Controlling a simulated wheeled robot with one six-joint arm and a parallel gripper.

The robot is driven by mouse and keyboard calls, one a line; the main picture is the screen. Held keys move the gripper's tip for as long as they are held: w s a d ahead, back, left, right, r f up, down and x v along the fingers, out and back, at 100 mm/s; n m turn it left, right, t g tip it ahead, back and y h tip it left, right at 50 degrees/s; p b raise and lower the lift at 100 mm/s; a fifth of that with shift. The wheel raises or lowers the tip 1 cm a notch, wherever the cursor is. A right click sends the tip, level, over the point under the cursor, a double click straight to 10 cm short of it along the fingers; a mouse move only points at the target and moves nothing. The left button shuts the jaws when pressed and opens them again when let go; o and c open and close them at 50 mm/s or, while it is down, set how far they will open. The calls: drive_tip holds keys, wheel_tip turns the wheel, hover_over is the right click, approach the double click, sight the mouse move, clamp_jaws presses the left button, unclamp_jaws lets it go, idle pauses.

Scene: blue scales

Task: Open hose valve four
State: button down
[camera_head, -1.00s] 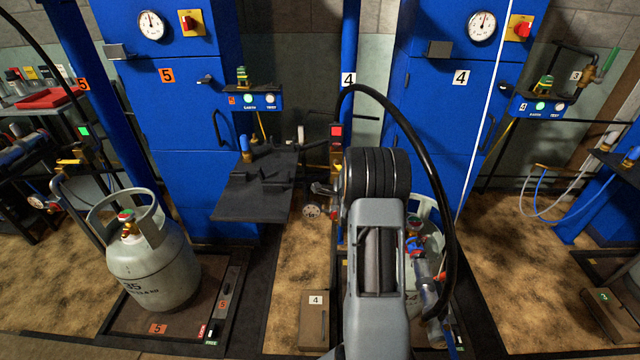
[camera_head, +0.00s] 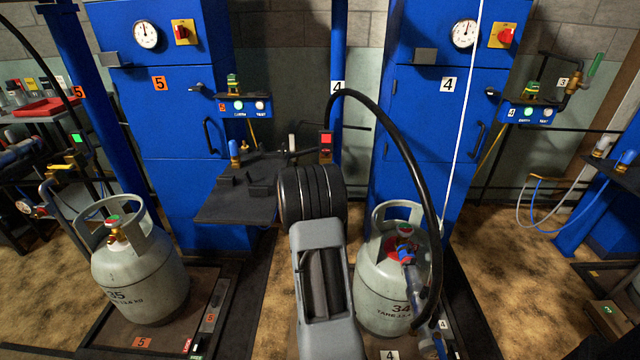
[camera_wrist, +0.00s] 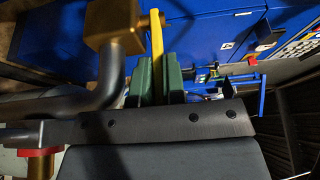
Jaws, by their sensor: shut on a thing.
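In the wrist view, my gripper (camera_wrist: 156,78) has two green finger pads shut on a yellow lever (camera_wrist: 157,48). The lever stands up between the pads, beside a brass valve block (camera_wrist: 112,24) with a grey pipe bend below it. In the head view my forearm hides the gripper, the lever and most of the valve by post four (camera_head: 337,60). A red-lit box (camera_head: 326,140) shows on that post. A black hose (camera_head: 385,103) arches from there to the grey cylinder four (camera_head: 378,292), where a blue-and-red connector (camera_head: 405,250) sits on top.
A dark shelf (camera_head: 225,207) stands left of my arm. Cylinder five (camera_head: 135,280) stands on its scale at the left, with a green light (camera_head: 76,137) on its post. Blue cabinets five (camera_head: 160,115) and four (camera_head: 430,120) stand behind.

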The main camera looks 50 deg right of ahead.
drive_tip(key=shift+s+f, duration=0.1)
drive_tip(key=shift+f, duration=0.05)
drive_tip(key=c, duration=1.2)
unclamp_jaws()
drive_tip(key=shift+a, duration=0.1)
drive_tip(key=p+v, duration=0.1)
drive_tip(key=v, duration=1.2)
drive_tip(key=shift+a, duration=0.35)
drive_tip(key=shift+s, duration=0.1)
